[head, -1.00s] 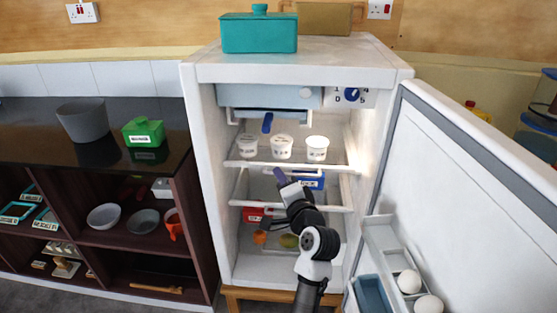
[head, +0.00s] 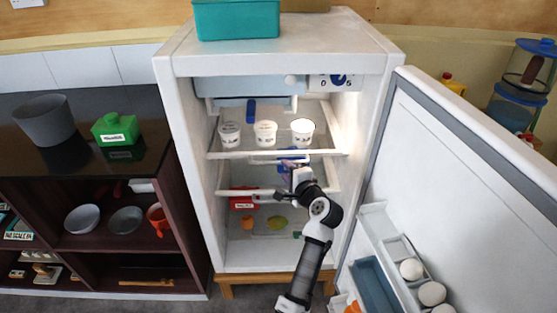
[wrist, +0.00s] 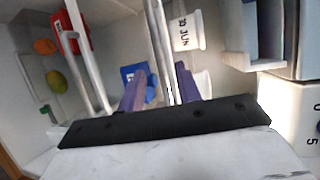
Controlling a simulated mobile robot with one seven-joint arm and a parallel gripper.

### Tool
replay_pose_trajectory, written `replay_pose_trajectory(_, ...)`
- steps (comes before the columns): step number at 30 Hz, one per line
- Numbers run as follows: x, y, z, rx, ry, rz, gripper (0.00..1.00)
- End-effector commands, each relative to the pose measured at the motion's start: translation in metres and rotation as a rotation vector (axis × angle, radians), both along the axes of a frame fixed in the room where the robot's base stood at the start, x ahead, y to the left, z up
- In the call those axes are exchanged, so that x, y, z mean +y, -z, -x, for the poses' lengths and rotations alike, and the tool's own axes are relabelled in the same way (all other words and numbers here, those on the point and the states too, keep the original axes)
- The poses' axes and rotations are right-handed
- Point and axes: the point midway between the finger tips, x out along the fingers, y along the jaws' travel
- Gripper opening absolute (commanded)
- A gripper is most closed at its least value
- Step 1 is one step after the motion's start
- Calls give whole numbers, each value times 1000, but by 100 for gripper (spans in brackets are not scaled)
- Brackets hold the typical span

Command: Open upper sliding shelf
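The fingertips are small and partly hidden in the head view.
The lower shelf (head: 232,192) sits below, with a red box (head: 242,199), a blue box (head: 291,158), and fruit (head: 277,222) further down. A dark cabinet (head: 150,185) stands left.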

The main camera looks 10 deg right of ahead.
Motion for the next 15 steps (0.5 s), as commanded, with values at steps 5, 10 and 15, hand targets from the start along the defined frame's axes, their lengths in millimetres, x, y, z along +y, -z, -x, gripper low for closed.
replay_pose_trajectory(5,8,4,-34,0,-3,-3,34)
replay_pose_trajectory(10,11,9,-52,-1,0,0,34)
replay_pose_trajectory(15,12,11,-59,1,0,1,34)
